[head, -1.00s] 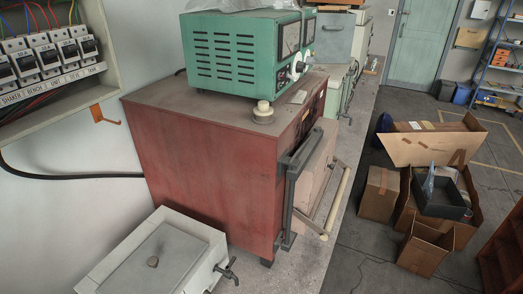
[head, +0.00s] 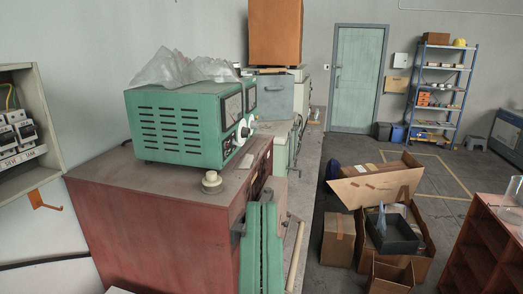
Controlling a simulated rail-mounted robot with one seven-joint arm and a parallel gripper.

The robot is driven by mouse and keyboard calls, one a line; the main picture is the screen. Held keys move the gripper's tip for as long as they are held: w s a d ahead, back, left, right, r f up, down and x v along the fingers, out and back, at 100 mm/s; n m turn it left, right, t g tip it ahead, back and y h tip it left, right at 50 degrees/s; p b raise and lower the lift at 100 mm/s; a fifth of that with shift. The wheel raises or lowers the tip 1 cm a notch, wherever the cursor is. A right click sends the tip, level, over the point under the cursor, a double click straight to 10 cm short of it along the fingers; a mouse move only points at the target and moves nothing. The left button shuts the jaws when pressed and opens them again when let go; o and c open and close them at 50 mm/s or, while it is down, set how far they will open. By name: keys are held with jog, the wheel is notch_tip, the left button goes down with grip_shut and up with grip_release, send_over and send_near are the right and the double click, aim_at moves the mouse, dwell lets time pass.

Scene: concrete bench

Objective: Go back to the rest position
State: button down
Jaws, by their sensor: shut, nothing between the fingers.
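I cannot make out my gripper in the head view. A green upright shape (head: 262,248), made of two tall narrow parts, stands in front of the red cabinet at the lower middle. I cannot tell what it is.
The red cabinet (head: 150,217) stands on the bench with a green instrument (head: 180,127) on top. A breaker box (head: 30,120) is on the left wall. Open cardboard boxes (head: 375,190) lie on the floor at right, by a reddish shelf unit (head: 480,240).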

notch_tip(320, 180, up, 19)
jog(key=p, duration=1.3)
jog(key=shift+w+a+f+p, duration=0.15)
jog(key=shift+p, duration=0.25)
jog(key=shift+f, duration=0.1)
